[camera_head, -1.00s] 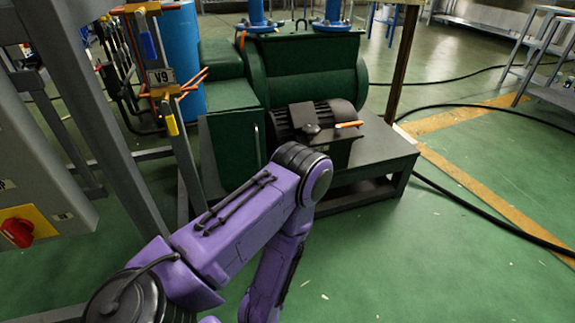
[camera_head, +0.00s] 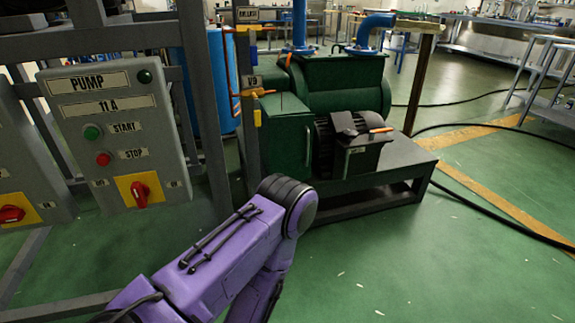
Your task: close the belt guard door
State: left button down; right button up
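The green pump unit (camera_head: 345,85) stands on a dark bench at the upper middle. At its left front is the green belt guard, whose flat front panel (camera_head: 286,146) looks like the door. A thin upright handle (camera_head: 308,146) shows near the panel's right edge, beside the black motor (camera_head: 326,140). I cannot tell how far the door stands open. My purple arm reaches in from the lower left, and its bent joint is in front of and below the guard. Neither of my grippers is in view.
A grey pump control box (camera_head: 115,130) with buttons and a red switch (camera_head: 141,194) hangs on a grey frame (camera_head: 205,110) at left. The dark bench (camera_head: 410,165) juts out right of the motor. Green floor (camera_head: 430,265) is clear at lower right; black hoses (camera_head: 500,222) lie at right.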

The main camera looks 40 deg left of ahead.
aim_at(290, 138)
jog(key=u, duration=0.75)
jog(key=i, duration=0.3)
